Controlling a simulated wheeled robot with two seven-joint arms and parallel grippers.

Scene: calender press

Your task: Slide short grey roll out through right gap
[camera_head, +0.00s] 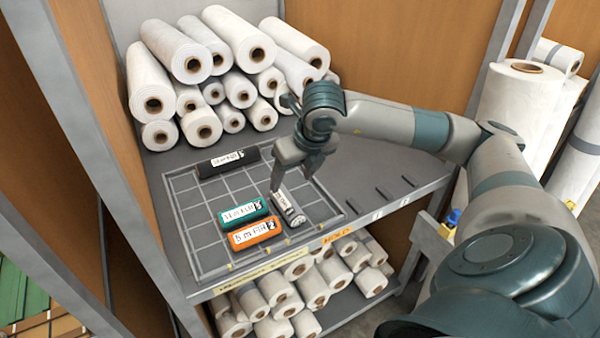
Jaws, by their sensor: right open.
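The short grey roll (288,210) lies on the gridded tray (190,228), near its right front part, with a white label and its round end turned to the front. My right gripper (292,180) is open above the far end of this roll, its fingers pointing down. Whether the fingers touch the roll cannot be told. An orange block (256,234) and a green block (243,214) lie to the left of the roll, and a black block (228,162) lies at the back of the tray. The right gap cannot be made out clearly. My left gripper is not in view.
Several white rolls (205,60) are stacked behind the tray, and more (270,305) lie on the shelf below. The grey shelf (360,165) right of the tray has short dark slots and is otherwise clear. A post (495,60) stands at the right.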

